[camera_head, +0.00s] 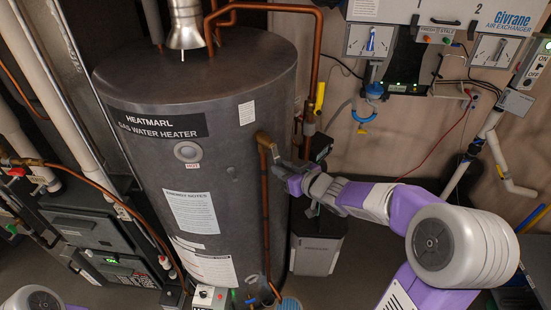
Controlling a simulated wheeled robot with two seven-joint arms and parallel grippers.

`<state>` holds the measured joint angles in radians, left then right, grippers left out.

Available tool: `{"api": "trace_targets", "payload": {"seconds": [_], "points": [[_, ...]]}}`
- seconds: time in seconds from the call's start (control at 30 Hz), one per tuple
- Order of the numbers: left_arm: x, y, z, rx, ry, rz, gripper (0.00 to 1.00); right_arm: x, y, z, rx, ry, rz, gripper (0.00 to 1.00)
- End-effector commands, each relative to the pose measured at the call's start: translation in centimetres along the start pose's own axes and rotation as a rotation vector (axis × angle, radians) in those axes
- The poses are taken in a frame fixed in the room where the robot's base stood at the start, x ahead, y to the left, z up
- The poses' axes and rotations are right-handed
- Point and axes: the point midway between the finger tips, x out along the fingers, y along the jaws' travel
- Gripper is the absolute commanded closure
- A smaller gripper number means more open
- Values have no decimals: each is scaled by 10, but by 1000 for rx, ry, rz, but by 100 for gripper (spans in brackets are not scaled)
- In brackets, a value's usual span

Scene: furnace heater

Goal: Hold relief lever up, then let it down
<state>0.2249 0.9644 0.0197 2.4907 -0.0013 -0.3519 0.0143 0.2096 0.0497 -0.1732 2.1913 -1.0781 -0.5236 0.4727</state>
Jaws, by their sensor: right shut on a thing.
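The grey water heater tank (225,120) stands left of centre. A brass relief valve (262,137) sticks out of its right side, with a copper discharge pipe (265,220) running down from it. My right gripper (277,160) reaches in from the right and is shut on the relief lever at the valve. The lever is small and mostly hidden by the fingers, so its exact angle cannot be told. My left gripper is not in view.
A yellow-handled valve (320,96) on a copper pipe and a grey box (318,252) stand close to the right of the tank. The air exchanger (450,20) hangs on the wall at upper right. A dark furnace unit (85,228) stands at left.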

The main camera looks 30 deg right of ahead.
Motion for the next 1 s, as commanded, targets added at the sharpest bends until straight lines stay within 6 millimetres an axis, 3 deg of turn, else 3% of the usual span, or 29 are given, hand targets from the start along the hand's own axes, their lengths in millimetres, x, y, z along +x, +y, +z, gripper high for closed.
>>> {"api": "trace_targets", "payload": {"seconds": [0.2,1.0], "points": [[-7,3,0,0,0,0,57,-13,2,-13,-1,15,3,100],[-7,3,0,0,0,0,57,-29,1,-29,0,22,3,100]]}}
